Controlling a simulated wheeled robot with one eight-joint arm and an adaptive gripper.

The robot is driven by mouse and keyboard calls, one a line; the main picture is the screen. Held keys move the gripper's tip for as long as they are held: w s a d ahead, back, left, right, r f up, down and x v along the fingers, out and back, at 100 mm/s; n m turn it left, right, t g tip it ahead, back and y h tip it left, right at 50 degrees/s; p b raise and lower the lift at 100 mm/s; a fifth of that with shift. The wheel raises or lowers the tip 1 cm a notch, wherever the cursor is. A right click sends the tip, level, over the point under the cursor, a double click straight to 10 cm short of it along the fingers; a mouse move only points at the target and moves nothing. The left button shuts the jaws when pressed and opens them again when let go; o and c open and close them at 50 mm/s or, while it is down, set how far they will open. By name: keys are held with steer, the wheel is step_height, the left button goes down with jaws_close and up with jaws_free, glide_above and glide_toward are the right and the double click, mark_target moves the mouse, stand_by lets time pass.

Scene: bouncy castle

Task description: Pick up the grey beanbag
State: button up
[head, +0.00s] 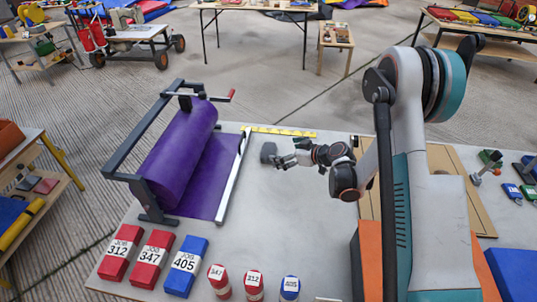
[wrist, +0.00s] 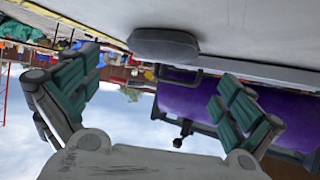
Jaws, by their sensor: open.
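The grey beanbag (head: 268,152) is a small dark grey lump on the pale table top (head: 290,225), just right of the metal bar beside the purple roll. In the wrist view, which looks upside down, the beanbag (wrist: 163,44) lies against the table surface at top centre. My gripper (head: 283,160) is just right of the beanbag in the head view, low and roughly level. In the wrist view my gripper (wrist: 157,88) is open, its green-padded fingers wide apart. The beanbag shows ahead, between the finger directions. Nothing is held.
A purple roll (head: 181,150) on a dark frame stands left of the beanbag, with a metal bar (head: 234,175) close by. A yellow strip (head: 280,131) lies behind. Red and blue numbered blocks (head: 153,259) and small canisters (head: 254,285) line the front. The table between is clear.

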mark_target(274, 151)
steer(key=b+x, duration=0.2)
steer(key=x, duration=0.6)
steer(key=shift+f+b, duration=0.15)
steer(key=shift+b, duration=0.2)
steer(key=shift+c, duration=0.6)
steer(key=c, duration=1.2)
